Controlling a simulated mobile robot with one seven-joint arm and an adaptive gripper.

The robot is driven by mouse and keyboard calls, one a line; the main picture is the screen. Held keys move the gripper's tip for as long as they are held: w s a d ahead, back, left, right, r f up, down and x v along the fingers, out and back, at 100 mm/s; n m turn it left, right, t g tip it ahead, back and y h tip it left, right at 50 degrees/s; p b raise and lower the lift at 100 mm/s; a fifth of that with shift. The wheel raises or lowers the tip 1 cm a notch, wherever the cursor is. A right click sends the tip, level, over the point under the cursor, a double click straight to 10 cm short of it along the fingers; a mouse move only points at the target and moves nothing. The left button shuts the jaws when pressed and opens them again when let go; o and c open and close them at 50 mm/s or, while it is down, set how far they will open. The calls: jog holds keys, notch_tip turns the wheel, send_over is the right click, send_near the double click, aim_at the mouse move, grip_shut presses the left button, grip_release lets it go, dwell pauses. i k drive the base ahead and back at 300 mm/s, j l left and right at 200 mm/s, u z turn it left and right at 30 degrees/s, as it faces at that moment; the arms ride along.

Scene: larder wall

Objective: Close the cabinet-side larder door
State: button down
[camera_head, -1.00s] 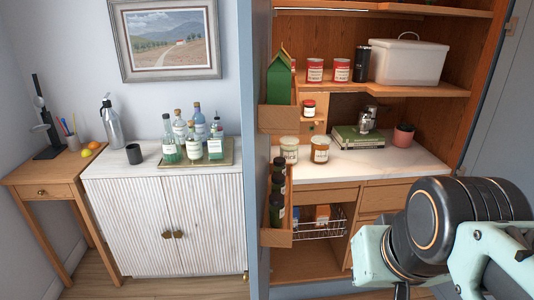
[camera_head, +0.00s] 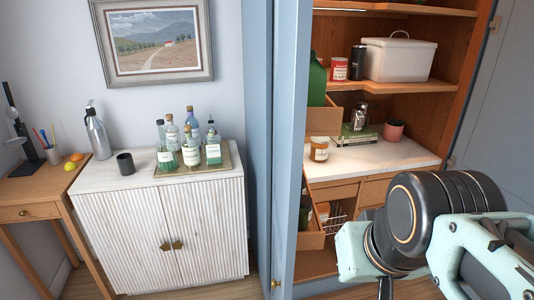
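The cabinet-side larder door (camera_head: 290,150) is the blue panel between the white cabinet and the larder. It stands open, seen nearly edge-on, and covers the left part of the larder. Wooden racks (camera_head: 323,121) on its inner face hold a green container (camera_head: 317,82) and, lower down, dark bottles, mostly hidden behind the door edge. The larder (camera_head: 440,110) has open wooden shelves. My arm crosses the lower right, in front of the larder and apart from the door in the picture. My gripper's fingers are out of view.
The white cabinet (camera_head: 190,230) left of the door carries a tray of bottles (camera_head: 228,160), a dark cup (camera_head: 125,163) and a spray bottle (camera_head: 97,133). A white bin (camera_head: 400,60), a jar (camera_head: 319,149) and a wire basket (camera_head: 337,219) are in the larder.

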aim_at(293, 121)
jog(key=i+j, duration=0.1)
jog(key=j, duration=0.25)
jog(key=i+j+z, duration=0.1)
jog(key=j, duration=0.2)
jog(key=i+j+z, duration=0.1)
jog(key=z, duration=0.5)
jog(key=j+u, duration=0.3)
jog(key=l+z, duration=0.3)
jog(key=k+j, duration=0.05)
